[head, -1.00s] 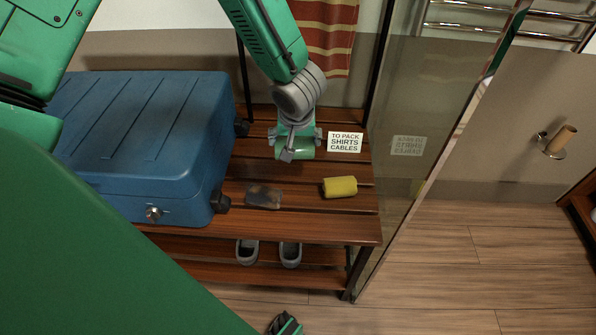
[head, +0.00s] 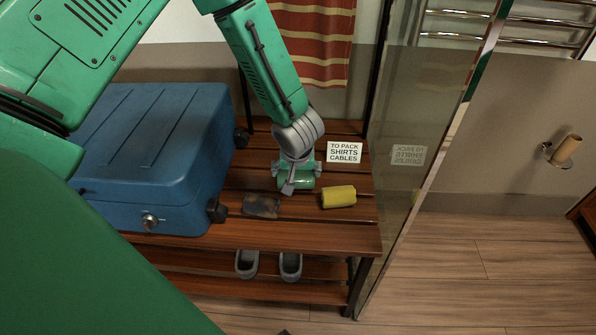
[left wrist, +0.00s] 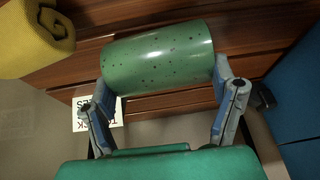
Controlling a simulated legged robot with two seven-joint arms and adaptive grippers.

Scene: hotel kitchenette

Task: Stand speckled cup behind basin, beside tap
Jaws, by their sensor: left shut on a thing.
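The speckled cup (left wrist: 160,57) is green with dark specks and fills the middle of the left wrist view, lying on its side. My left gripper (head: 297,181) is shut on it, one finger at each end in the wrist view. In the head view the cup (head: 294,184) is mostly covered by the gripper, over the slatted wooden bench. I cannot tell whether the cup touches the slats. The basin and the tap are not in view. My right gripper is not in view.
A blue suitcase (head: 150,150) stands left of the cup on the bench (head: 300,236). A yellow roll (head: 338,197), a dark flat pouch (head: 262,205) and a white sign (head: 344,152) are close by. Grey slippers (head: 290,265) sit below. A glass panel (head: 405,130) borders the right.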

